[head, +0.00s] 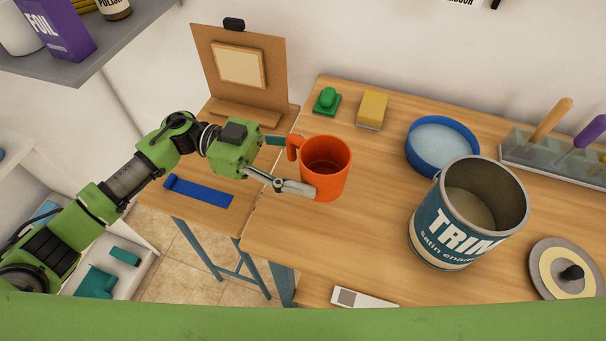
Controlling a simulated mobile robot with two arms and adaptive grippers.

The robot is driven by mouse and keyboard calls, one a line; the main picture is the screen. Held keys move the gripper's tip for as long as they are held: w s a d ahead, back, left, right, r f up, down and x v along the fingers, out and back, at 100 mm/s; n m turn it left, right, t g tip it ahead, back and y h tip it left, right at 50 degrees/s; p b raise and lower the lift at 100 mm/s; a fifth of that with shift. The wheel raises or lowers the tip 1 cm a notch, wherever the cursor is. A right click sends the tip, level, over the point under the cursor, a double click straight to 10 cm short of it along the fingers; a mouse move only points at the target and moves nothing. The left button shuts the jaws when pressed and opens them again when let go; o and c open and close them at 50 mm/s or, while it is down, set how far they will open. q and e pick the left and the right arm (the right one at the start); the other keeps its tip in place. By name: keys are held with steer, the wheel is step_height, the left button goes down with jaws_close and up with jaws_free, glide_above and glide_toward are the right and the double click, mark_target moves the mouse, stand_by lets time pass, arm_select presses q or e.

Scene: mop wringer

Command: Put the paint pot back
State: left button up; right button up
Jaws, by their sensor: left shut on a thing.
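An orange pot (328,168) with a handle on its left side is at the left edge of the wooden worktable (375,240). It is upright and looks empty or dark inside. My left gripper (297,165) reaches in from the left and is shut on the orange pot at its handle side, one finger by the handle and the other low across its front. I cannot tell whether the pot's base touches the table. A large open paint can (440,230) labelled "TRIM satin enamel" stands to the right, with pale contents. My right gripper is not in view.
A blue round dish (412,150), a yellow sponge (372,108) and a green block (326,101) sit farther back. A round lid (566,270) and a brush rack (550,155) are at right. A lower side table holds a board (245,65) and blue strip (200,192).

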mark_target(303, 177)
arm_select(q)
steer(key=shift+w+a+f, duration=0.25)
steer(key=shift+w+f, duration=0.2)
steer(key=shift+f, duration=0.2)
steer(key=shift+w+a+f, duration=0.1)
steer(key=shift+f, duration=0.8)
steer(key=shift+w+a+f, duration=0.1)
steer(key=shift+f, duration=0.8)
steer(key=shift+f, duration=0.3)
steer(key=o, duration=1.2)
steer(key=shift+r, duration=0.2)
